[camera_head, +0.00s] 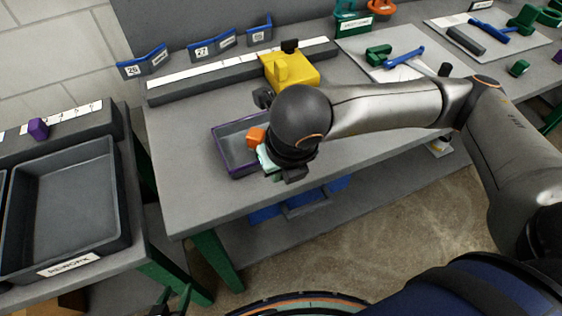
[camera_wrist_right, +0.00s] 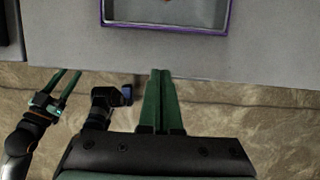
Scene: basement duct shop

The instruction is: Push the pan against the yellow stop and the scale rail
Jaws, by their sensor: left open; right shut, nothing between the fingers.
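The pan (camera_head: 221,150) is a grey tray with a purple rim on the bench, near its front edge. Its near side also shows at the top of the right wrist view (camera_wrist_right: 165,25). The yellow stop (camera_head: 292,70) stands at the scale rail (camera_head: 215,75), behind the pan; bare bench separates the pan from the rail. My right arm reaches over the pan's right side and hides part of it. My right gripper (camera_wrist_right: 160,75) is shut and empty, its green fingers pointing toward the pan's near side. My left gripper (camera_wrist_right: 58,90) is open and empty, off the bench; it shows at the bottom of the head view (camera_head: 174,300).
An orange block (camera_head: 256,137) is in the pan. A grey rework bin (camera_head: 68,205) stands on the side table at left. Blue numbered holders (camera_head: 212,44) line the back. A board with green and blue tools (camera_head: 390,62) lies right of the stop. The bench left of the pan is clear.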

